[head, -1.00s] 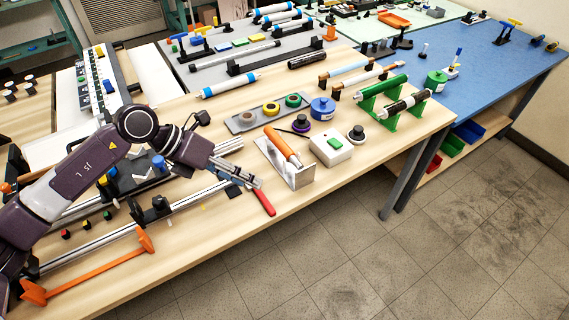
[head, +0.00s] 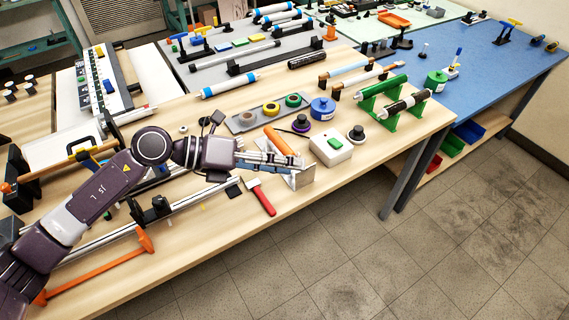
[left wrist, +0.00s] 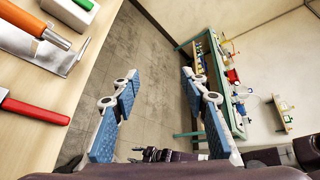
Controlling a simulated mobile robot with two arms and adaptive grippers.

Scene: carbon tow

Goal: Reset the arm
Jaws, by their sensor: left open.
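My left arm reaches in from the left in the head view. Its gripper (head: 268,160) is above the wooden table (head: 330,215), in front of an orange-handled metal tool (head: 299,178) and partly covering it. In the left wrist view the two blue-padded fingers (left wrist: 158,105) are wide apart with nothing between them. In that view the orange-handled tool (left wrist: 35,27) and a red-handled tool (left wrist: 30,110) lie off to the left, apart from the fingers. My right gripper does not show in the head view.
A white box with a green button (head: 331,148) stands right of the gripper. The red-handled tool (head: 262,197) lies near the table's front edge. A green stand (head: 378,115) holds rollers further right. An orange bar (head: 110,266) lies at the front left. Tiled floor (head: 440,240) is open in front.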

